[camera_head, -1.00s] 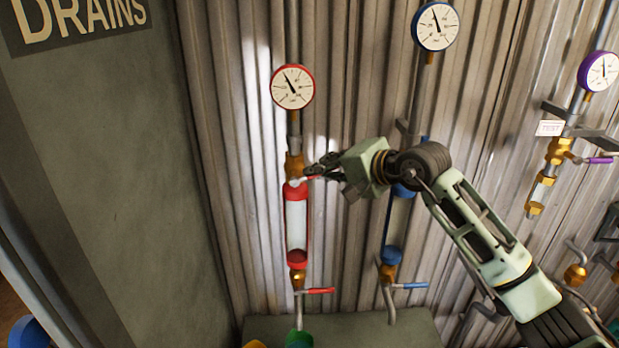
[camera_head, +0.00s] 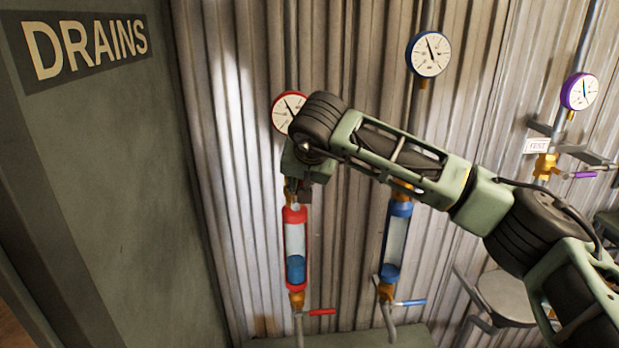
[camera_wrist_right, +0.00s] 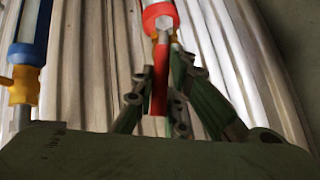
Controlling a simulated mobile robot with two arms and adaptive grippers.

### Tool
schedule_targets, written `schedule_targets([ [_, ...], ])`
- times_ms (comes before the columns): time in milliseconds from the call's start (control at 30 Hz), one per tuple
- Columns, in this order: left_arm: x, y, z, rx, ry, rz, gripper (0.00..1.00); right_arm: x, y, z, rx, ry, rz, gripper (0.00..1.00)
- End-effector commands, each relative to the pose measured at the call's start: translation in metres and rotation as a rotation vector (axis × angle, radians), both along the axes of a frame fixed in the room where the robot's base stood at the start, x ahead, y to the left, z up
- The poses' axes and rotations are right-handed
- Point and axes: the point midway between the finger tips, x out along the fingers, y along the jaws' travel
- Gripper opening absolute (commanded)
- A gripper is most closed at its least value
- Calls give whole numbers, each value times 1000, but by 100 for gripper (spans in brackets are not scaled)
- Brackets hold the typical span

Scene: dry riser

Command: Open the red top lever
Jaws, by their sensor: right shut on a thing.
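The red top lever (camera_wrist_right: 160,82) shows in the right wrist view, running from the valve at the head of the red-capped sight glass towards my palm. My right gripper (camera_wrist_right: 166,60) is shut on it, with a finger on either side. In the head view the right gripper (camera_head: 297,192) is at the top of the red sight glass (camera_head: 295,240), and my wrist hides the lever and most of the valve. Blue liquid stands in the lower part of this glass. My left gripper is out of view.
The red-rimmed gauge (camera_head: 287,112) is partly behind my wrist. A blue sight glass (camera_head: 395,240) with a blue gauge (camera_head: 428,54) stands to the right. The red lower lever (camera_head: 321,312) is below. A wall with a DRAINS sign (camera_head: 85,45) stands at the left.

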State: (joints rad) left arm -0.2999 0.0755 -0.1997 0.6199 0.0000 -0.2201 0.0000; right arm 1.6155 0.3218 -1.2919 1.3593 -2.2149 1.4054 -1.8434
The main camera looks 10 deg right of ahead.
Motion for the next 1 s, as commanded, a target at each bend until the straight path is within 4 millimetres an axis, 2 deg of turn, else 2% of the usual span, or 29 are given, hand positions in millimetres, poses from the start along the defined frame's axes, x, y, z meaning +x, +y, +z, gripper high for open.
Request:
schedule_targets([
  [400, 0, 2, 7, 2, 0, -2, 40, -1, 12, -1, -190, 8, -1, 0],
  [967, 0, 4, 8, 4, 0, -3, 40, -1, 14, -2, -214, 11, -1, 0],
  [1000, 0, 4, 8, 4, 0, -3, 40, -1, 14, -3, -214, 11, -1, 15],
])
